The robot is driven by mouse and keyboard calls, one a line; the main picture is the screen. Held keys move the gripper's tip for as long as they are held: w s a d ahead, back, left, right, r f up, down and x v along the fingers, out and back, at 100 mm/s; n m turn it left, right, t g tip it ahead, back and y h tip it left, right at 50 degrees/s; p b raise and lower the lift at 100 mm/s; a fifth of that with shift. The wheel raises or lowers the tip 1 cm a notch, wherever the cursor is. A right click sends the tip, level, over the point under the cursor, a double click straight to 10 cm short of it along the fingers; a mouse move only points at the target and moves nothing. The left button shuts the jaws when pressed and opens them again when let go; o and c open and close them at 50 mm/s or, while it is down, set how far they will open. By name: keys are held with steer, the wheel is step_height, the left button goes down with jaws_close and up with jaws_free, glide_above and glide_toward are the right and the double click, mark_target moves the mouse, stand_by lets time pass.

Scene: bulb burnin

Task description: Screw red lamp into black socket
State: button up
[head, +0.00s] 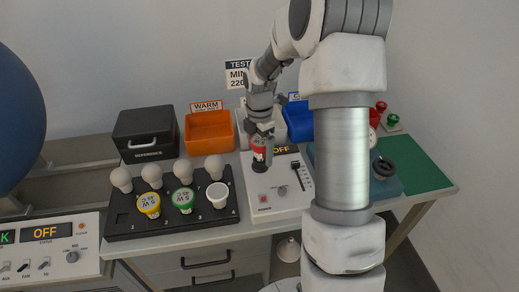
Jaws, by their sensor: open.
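The red lamp (259,143) stands upright on the white test panel (268,196), with a dark patch on its side. A dark base, apparently the black socket (259,166), shows directly beneath it. I cannot tell how deep the lamp sits in it. My gripper (260,132) points down from above, its open fingers at the top of the red lamp. The fingers partly hide the lamp's top, and I cannot tell whether they touch it.
A black tray (120,223) on the left holds several white bulbs and yellow, green and white lamps. A slider (297,172) is close right. Green mat (422,172) lies far right.

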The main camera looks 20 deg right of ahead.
steer(key=c, duration=1.3)
steer(key=m, duration=0.4)
steer(key=shift+m, duration=0.4)
steer(key=shift+c, duration=0.2)
steer(key=m, duration=0.6)
steer(key=shift+w, duration=0.1)
steer(key=m, duration=0.6)
steer(key=shift+d, duration=0.1)
steer(key=m+p, duration=0.1)
steer(key=m, duration=0.5)
steer(key=o, duration=1.3)
steer(key=shift+c, duration=0.2)
